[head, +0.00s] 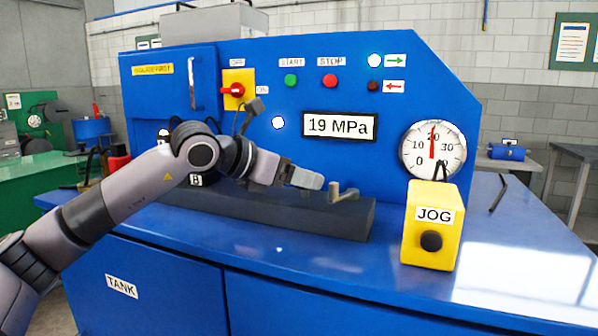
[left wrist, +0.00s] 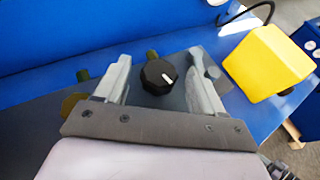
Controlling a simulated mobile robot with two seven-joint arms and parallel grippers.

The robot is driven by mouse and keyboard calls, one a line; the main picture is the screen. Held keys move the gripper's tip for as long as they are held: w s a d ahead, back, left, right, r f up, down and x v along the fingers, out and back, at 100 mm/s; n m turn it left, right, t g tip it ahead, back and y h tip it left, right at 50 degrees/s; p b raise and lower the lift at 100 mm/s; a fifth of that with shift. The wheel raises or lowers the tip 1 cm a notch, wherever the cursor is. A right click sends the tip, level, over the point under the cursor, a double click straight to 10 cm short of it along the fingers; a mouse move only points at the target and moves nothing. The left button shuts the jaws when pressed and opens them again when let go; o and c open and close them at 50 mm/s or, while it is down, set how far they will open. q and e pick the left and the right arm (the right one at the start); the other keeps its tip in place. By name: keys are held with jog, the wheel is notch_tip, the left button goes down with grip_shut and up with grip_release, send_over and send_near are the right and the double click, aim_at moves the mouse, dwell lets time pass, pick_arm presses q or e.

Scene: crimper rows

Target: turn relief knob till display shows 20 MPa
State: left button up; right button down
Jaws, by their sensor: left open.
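The display (head: 338,126) on the blue panel reads 19 MPa. The relief knob, a black knob (left wrist: 158,76) with a white pointer mark, shows in the left wrist view on the dark manifold block (head: 335,217). My left gripper (head: 312,184) is open, also seen in the left wrist view (left wrist: 161,68), with a finger on either side of the knob. Gaps show between the knob and both fingers. In the head view my gripper and wrist hide the knob. My right gripper is not in view.
A yellow JOG box (head: 421,194) stands right of the block. A round gauge (head: 433,149) on the panel has its needle near 20. The blue bench top (head: 300,255) in front is clear.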

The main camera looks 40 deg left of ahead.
pick_arm(q)
jog(key=shift+w+f, duration=0.1)
jog(key=shift+w, duration=0.15)
jog(key=shift+c, duration=0.4)
jog(key=c, duration=1)
jog(key=shift+m+g+h, duration=0.4)
jog(key=shift+m+h, duration=0.5)
